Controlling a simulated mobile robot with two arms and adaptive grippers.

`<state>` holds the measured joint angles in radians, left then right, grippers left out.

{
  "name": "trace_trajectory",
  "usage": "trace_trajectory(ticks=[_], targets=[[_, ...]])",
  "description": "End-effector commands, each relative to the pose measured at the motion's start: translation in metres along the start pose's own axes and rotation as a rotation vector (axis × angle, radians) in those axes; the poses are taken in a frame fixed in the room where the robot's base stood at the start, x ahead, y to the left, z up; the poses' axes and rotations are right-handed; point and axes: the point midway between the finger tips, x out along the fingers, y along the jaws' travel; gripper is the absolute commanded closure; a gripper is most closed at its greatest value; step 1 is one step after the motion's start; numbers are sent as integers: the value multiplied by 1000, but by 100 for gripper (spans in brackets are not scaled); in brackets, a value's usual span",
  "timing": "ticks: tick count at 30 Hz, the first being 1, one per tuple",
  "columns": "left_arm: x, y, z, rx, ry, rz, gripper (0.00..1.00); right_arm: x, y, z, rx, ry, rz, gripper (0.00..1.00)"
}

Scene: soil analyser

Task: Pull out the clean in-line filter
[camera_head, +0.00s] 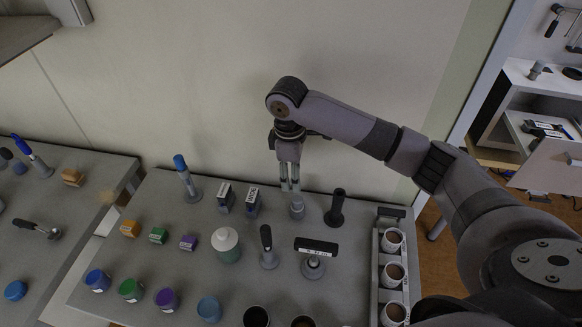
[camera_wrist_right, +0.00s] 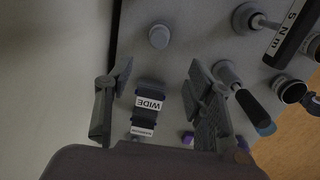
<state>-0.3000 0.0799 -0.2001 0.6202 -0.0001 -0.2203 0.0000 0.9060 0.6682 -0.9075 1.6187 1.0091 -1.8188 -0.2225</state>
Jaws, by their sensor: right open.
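My right gripper (camera_head: 290,187) points down with its two fingers apart, and nothing is between the tips. Just below the tips in the head view is a small grey cylinder (camera_head: 297,208) standing on the bench. I cannot tell for sure that it is the clean in-line filter, as no label on it is readable. In the right wrist view, what looks like this cylinder's round top (camera_wrist_right: 158,37) lies just beyond the open fingers (camera_wrist_right: 160,70), roughly centred between them. My left gripper is not in view.
Two labelled dark blocks (camera_head: 253,203), one reading WIDE (camera_wrist_right: 149,103), stand left of the cylinder. A black upright handle (camera_head: 336,207) stands close on its right. A white-capped bottle (camera_head: 226,241) and a 5 N m tool (camera_head: 315,247) stand nearer. A cup rack (camera_head: 375,285) lines the right edge.

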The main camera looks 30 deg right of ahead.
Motion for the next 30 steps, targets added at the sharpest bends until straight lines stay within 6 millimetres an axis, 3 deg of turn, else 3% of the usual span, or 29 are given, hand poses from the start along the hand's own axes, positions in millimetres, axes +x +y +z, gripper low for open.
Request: trace_trajectory(ticks=[6, 9, 14, 20, 30], targets=[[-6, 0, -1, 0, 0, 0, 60, -33, -6, -6, -515, -45, 31, 51], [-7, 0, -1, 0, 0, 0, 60, -41, -7, -6, -664, -63, 36, 51], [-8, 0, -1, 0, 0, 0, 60, -44, -8, -5, -771, -78, 36, 51], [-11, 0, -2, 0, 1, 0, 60, -24, -7, -3, -778, -80, 32, 51], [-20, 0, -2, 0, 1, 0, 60, 42, -3, 1, -776, -81, 33, 51]])
